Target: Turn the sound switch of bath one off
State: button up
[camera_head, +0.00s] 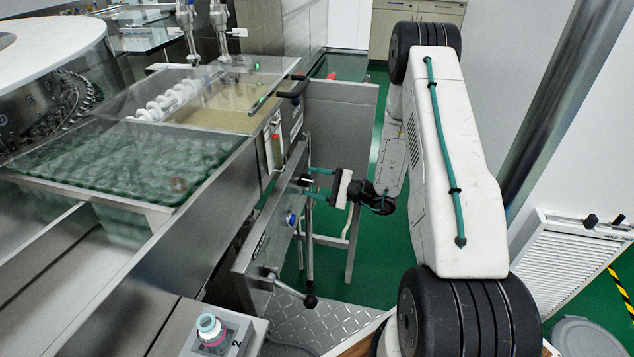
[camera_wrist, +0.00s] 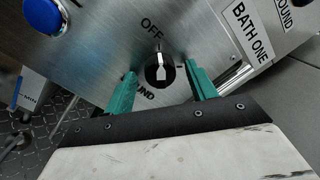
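The sound switch (camera_wrist: 160,72) is a round black knob with a white pointer mark, on a steel panel labelled BATH ONE. OFF is printed above it, and a partly covered word ending in OUND is below. My gripper (camera_wrist: 161,69) is open, with one green finger on each side of the knob and visible gaps between. In the head view, my gripper (camera_head: 318,183) faces the front panel beside the dark knob (camera_head: 306,181).
A blue button (camera_wrist: 45,14) sits on the panel left of the knob. A lever with a black ball end (camera_head: 310,301) juts out below the panel. Glass-covered baths (camera_head: 130,160) lie behind the panel. Green floor shows below and behind my gripper.

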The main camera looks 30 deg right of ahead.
jog(key=shift+d, duration=0.1)
jog(key=v, duration=0.7)
jog(key=shift+s+d, duration=0.25)
jog(key=shift+s, duration=0.1)
jog(key=s+a+r+n+g, duration=0.6)
jog(key=s+a+r+g, duration=0.6)
jog(key=s+g, duration=0.25)
jog(key=s+a+r+n+t+h, duration=0.1)
jog(key=s+r+n+h, duration=0.3)
jog(key=r, duration=0.5)
jog(key=s+a+r+n+t+h, duration=0.1)
jog(key=s+a+r+n+h, duration=0.3)
jog(key=s+r+h, duration=0.5)
jog(key=shift+s+a+n, duration=0.2)
jog(key=shift+s+n, duration=0.45)
jog(key=shift+n, duration=0.15)
